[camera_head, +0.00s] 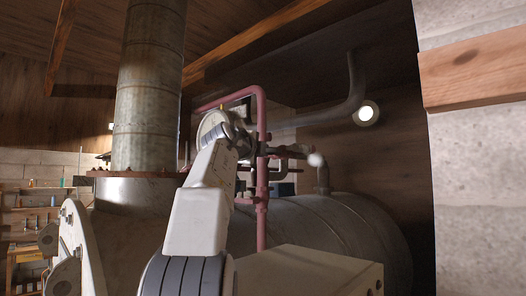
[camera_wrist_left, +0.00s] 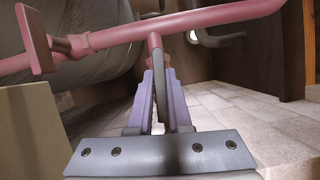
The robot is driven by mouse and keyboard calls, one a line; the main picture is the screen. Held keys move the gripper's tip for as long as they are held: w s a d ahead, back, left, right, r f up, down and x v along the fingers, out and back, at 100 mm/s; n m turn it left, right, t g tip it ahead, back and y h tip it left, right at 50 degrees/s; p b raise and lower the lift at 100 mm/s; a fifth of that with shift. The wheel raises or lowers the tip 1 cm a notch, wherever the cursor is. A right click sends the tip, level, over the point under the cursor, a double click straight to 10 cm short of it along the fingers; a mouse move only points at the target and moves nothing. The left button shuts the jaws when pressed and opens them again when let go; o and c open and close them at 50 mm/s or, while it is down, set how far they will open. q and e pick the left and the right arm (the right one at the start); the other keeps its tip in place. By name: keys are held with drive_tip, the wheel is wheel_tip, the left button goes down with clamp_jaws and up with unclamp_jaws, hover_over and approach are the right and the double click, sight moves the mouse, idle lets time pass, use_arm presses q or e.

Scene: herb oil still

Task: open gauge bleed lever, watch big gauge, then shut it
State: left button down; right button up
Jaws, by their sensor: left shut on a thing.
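My right gripper is in neither view.
The pink pipe (camera_head: 262,185) rises from the large grey horizontal tank (camera_head: 335,225). A tall metal flue (camera_head: 150,85) stands at the left. A round white lamp (camera_head: 366,113) shows at the back. Open tiled floor (camera_wrist_left: 255,105) lies below in the wrist view.

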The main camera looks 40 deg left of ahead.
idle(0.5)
use_arm(q)
drive_tip(key=c, duration=0.8)
unclamp_jaws()
drive_tip(key=shift+c, duration=0.2)
drive_tip(key=b+v, duration=0.5)
drive_tip(key=v, duration=0.5)
drive_tip(key=shift+s, duration=0.25)
drive_tip(key=shift+w+d, duration=0.1)
drive_tip(key=shift+d, duration=0.1)
idle(1.1)
